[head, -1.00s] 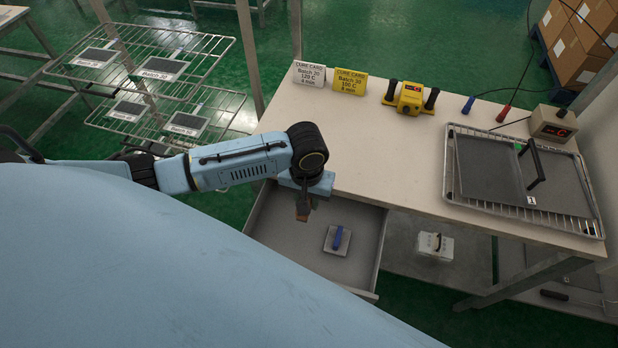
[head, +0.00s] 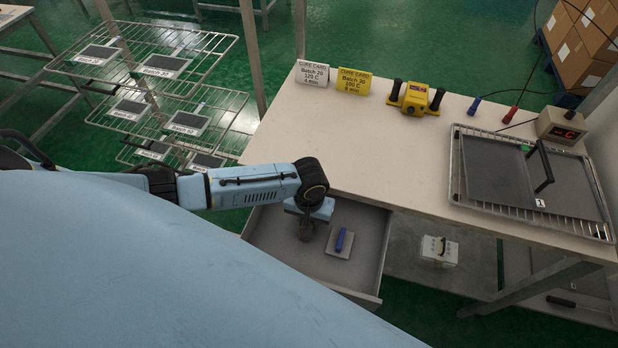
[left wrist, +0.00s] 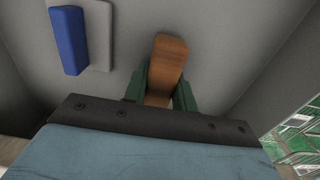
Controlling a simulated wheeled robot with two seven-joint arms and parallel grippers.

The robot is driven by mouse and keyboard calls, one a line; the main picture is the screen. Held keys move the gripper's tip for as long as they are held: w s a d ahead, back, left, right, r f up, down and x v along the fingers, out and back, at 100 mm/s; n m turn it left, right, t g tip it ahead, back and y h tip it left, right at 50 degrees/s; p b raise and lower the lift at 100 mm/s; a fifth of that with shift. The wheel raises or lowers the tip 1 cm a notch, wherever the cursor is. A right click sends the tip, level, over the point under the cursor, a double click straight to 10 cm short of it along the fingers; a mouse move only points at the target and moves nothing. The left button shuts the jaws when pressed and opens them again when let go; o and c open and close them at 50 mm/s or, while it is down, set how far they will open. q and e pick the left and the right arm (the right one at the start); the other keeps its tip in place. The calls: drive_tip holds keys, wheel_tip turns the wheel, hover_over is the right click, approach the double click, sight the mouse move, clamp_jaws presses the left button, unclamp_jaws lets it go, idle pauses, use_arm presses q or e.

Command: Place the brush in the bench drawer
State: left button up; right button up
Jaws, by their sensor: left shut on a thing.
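My left gripper (head: 306,228) is over the left part of the open bench drawer (head: 371,262), pointing down inside its walls. In the left wrist view, its green fingers (left wrist: 160,93) are shut on the brush (left wrist: 168,58), of which a brown wooden part shows. The brush's lower end is hidden, and I cannot tell whether it touches the drawer floor. A grey pad with a blue handle (head: 340,242) lies on the drawer floor just right of the gripper; the blue handle also shows in the left wrist view (left wrist: 68,40). My right gripper is not in view.
The bench top (head: 370,150) above the drawer is clear at its front left. A white box (head: 438,250) stands below, right of the drawer.

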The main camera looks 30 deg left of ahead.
use_arm(q)
drive_tip(key=shift+f, duration=0.15)
drive_tip(key=o, duration=0.9)
drive_tip(key=shift+o, duration=0.2)
wheel_tip(320, 180, up, 12)
drive_tip(key=p, duration=0.2)
